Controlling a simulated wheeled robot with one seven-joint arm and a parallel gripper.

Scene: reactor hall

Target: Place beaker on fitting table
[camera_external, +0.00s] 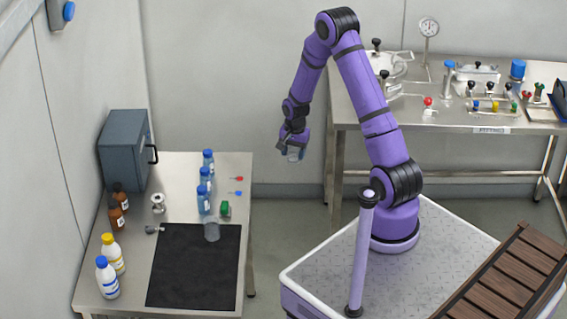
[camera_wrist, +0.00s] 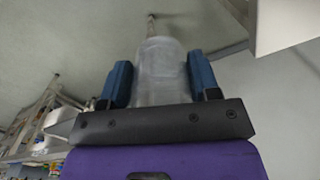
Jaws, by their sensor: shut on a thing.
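My gripper (camera_external: 292,150) is shut on a clear glass beaker (camera_external: 294,154), held in the air between the two tables. In the wrist view the beaker (camera_wrist: 162,72) stands between the two blue finger pads of my gripper (camera_wrist: 160,82). The fitting table (camera_external: 375,125), with a label reading "FITTING" on its front edge, stands at the back right, apart from the beaker. Its top carries several vessels and valves.
The left table (camera_external: 240,170) holds a black mat (camera_external: 195,270), another clear beaker (camera_external: 211,231), blue-capped bottles (camera_external: 204,200), brown bottles (camera_external: 121,195), white bottles (camera_external: 107,278) and a grey cabinet (camera_external: 122,150). A pressure gauge (camera_external: 429,27) and a labelled tray (camera_external: 492,106) occupy the fitting table.

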